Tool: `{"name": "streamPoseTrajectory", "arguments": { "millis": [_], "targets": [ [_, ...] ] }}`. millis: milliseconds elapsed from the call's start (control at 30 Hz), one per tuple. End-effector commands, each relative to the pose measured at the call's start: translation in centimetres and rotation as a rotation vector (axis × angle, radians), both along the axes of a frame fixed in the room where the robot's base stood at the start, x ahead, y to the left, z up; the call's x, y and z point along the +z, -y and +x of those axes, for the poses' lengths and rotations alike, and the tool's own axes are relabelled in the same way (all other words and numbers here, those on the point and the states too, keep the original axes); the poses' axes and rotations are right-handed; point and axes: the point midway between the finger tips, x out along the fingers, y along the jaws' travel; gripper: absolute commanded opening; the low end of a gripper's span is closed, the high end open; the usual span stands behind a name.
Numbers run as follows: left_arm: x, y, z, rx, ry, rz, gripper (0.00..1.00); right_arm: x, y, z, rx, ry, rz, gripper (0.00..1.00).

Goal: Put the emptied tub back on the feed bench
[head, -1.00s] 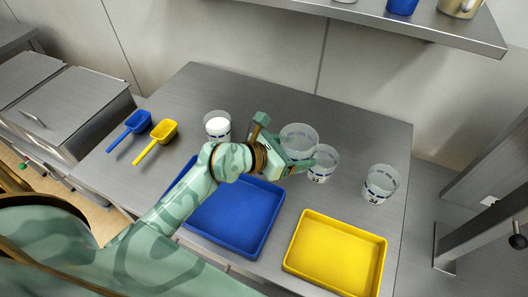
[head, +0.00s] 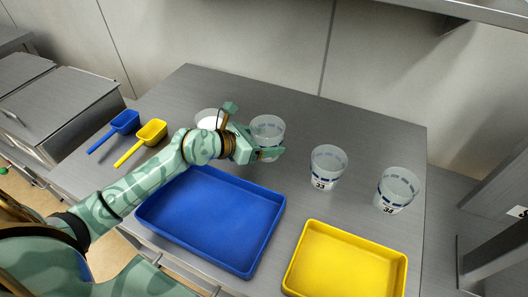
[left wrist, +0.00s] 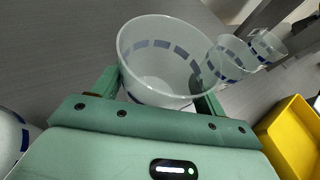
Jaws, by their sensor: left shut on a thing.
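My left gripper (head: 262,152) is shut on a clear tub (head: 267,127) with a band of dark blue dashes. In the left wrist view the tub (left wrist: 165,50) stands between the two fingers (left wrist: 160,92), and its inside looks empty. In the head view it is at the bench (head: 330,112), behind the blue tray; I cannot tell whether its base touches the surface. A tub with white contents (head: 208,117) stands left of it, partly hidden by my gripper. Tub 33 (head: 327,167) and tub 34 (head: 396,190) stand to the right. My right gripper is not in view.
A blue tray (head: 225,215) and a yellow tray (head: 345,262) lie along the bench front. A blue scoop (head: 122,122) and a yellow scoop (head: 150,133) lie at the left. A shelf (head: 480,10) overhangs the back right. The bench's back strip is clear.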

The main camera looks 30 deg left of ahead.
Motion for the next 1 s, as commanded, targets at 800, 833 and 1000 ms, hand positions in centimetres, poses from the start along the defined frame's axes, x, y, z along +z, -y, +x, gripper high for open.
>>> {"name": "streamPoseTrajectory", "arguments": {
  "millis": [800,833,1000],
  "targets": [
    [-4.2,-0.8,0.4,0.001,0.001,0.001,0.94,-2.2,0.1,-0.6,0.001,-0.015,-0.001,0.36],
    [-4.2,-0.8,0.4,0.001,0.001,0.001,0.94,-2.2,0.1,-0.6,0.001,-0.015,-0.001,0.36],
    [-4.1,-0.8,0.4,0.001,0.001,0.001,0.94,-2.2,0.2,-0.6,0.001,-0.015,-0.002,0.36]
  ]
}}
